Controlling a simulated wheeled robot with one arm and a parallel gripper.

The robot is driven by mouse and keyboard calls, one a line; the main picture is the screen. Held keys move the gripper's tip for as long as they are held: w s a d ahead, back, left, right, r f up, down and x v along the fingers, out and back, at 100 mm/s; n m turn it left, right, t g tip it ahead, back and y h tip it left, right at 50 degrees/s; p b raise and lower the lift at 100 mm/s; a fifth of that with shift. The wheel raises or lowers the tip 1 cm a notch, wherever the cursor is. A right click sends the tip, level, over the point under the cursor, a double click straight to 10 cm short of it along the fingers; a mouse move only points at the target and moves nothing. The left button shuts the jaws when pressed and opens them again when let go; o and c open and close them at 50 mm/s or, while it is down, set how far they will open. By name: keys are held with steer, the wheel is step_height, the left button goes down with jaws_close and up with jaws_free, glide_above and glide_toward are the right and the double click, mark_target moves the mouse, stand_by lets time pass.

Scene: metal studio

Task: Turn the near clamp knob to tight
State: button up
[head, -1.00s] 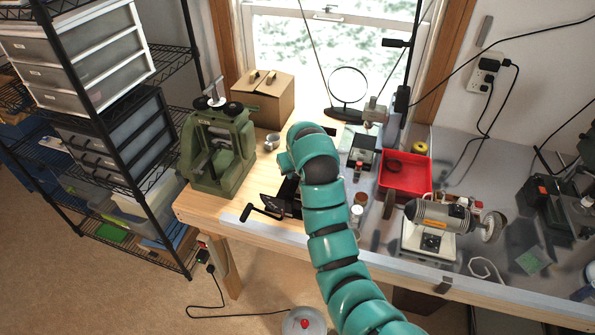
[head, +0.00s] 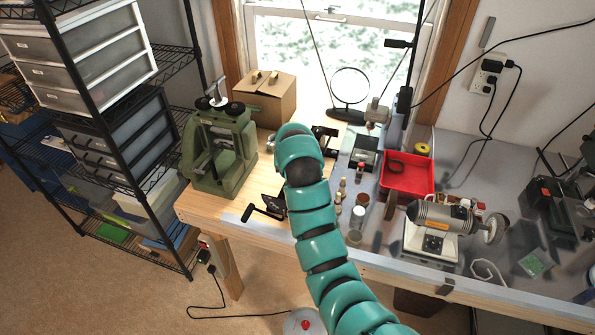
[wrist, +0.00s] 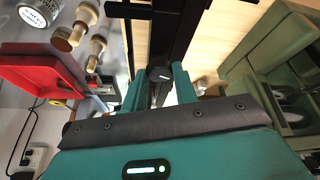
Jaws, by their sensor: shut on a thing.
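My gripper (wrist: 158,92) shows in the wrist view, with its two teal fingers on either side of a dark round clamp knob (wrist: 160,73) that carries a short white mark. The gripper is shut on this knob. The knob sits at the end of a black clamp bar (wrist: 160,12). In the head view my arm hides the gripper and the knob. Black clamp parts show on the bench just left of my arm (head: 272,204) and behind it to the right (head: 326,138). I cannot read a tight marking.
A green press (head: 218,150) stands left of my arm, with a cardboard box (head: 268,98) behind it. A red tray (head: 405,178), small jars (head: 357,213) and a bench grinder (head: 440,225) are on the right. Bare wood (head: 215,205) shows at the front left.

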steer(key=o, duration=1)
steer(key=shift+c, duration=0.2)
steer(key=d+p+v, duration=0.1)
steer(key=p+v, duration=0.8)
steer(key=v, duration=0.8)
steer(key=shift+a+r, duration=0.25)
steer(key=shift+a, duration=0.15)
